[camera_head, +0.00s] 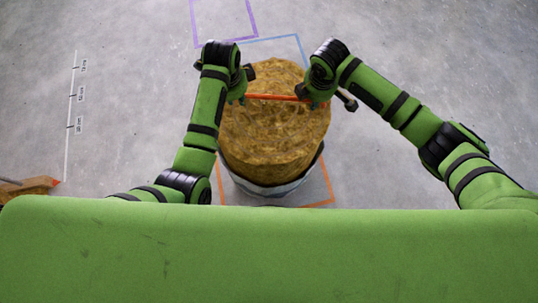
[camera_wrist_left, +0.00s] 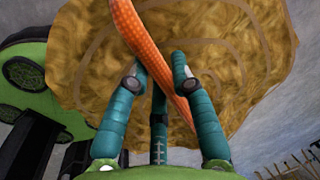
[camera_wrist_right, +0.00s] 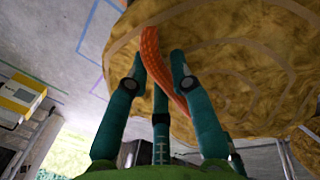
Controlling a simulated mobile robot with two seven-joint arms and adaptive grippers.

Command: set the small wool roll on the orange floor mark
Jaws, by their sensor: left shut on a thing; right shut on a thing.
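The wool roll (camera_head: 275,135) is a thick yellow-brown cylinder with a pale wrap around its lower part. An orange strap (camera_head: 272,97) runs across its top. My left gripper (camera_head: 240,98) is shut on the left end of the strap, and my right gripper (camera_head: 306,98) is shut on the right end. The strap also shows between the fingers in the left wrist view (camera_wrist_left: 140,35) and right wrist view (camera_wrist_right: 152,50). The orange floor mark (camera_head: 329,184) shows on both sides of the roll's base; the roll hides its middle. I cannot tell whether the base touches the floor.
A blue floor mark (camera_head: 270,39) lies behind the roll and a purple one (camera_head: 227,42) farther back. A white scale line (camera_head: 70,115) is on the floor at left. A brown object (camera_head: 30,186) sits at the left edge. The grey floor at right is clear.

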